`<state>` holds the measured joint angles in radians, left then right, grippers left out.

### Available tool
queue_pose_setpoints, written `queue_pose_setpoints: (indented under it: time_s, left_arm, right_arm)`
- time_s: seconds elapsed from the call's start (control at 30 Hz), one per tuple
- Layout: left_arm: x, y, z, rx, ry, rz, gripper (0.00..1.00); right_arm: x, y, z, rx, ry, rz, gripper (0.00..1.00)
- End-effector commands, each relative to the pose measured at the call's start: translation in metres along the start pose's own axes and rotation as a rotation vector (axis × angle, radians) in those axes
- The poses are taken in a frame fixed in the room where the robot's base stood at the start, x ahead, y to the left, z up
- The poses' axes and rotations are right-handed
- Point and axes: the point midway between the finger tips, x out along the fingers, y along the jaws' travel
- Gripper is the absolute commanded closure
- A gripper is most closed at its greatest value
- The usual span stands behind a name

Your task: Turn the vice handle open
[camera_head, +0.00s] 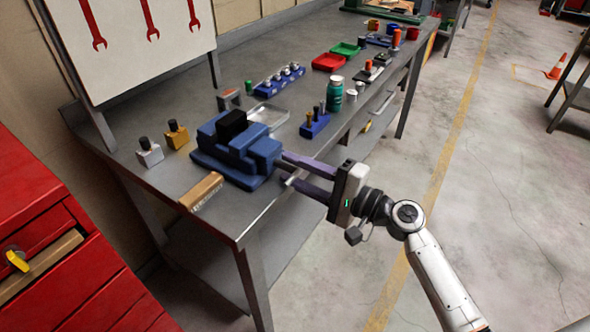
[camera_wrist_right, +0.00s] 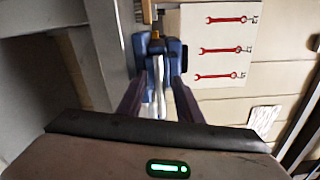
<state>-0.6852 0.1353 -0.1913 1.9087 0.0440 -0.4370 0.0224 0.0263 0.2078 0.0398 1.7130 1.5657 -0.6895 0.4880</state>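The blue vice (camera_head: 228,152) stands at the front edge of the grey workbench (camera_head: 222,222). In the right wrist view the vice (camera_wrist_right: 174,56) is straight ahead, with its silver handle (camera_wrist_right: 159,95) between my fingers. In the head view a small bright end of the handle (camera_head: 290,181) shows by the lower finger; most of it is hidden. My right gripper (camera_head: 284,168) is open, its two dark purple fingers reaching the vice from the right. In the right wrist view gaps show between the handle and both fingers (camera_wrist_right: 159,88). My left gripper is out of view.
A wooden-handled brush or block (camera_head: 201,191) lies at the bench's front corner. A blue holder (camera_head: 315,124), a green bottle (camera_head: 334,94) and a clear tray (camera_head: 268,116) stand behind the vice. A red drawer cabinet (camera_head: 50,235) is at left.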

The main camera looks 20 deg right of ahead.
Motion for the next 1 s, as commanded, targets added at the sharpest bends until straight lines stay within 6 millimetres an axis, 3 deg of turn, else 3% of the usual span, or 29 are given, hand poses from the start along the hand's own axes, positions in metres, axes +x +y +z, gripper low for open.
queue_pose_setpoints:
  time_s: [0.27,0.7,1.0]
  left_arm:
    - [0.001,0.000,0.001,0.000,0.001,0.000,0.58]
    - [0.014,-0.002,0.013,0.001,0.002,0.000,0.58]
    - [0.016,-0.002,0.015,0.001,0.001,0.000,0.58]
  right_arm:
    - [-0.007,0.002,0.000,-0.001,0.000,0.002,0.68]
    - [-0.085,0.003,0.000,0.000,0.001,0.002,0.68]
    - [-0.104,0.000,0.000,-0.001,0.000,0.000,0.68]
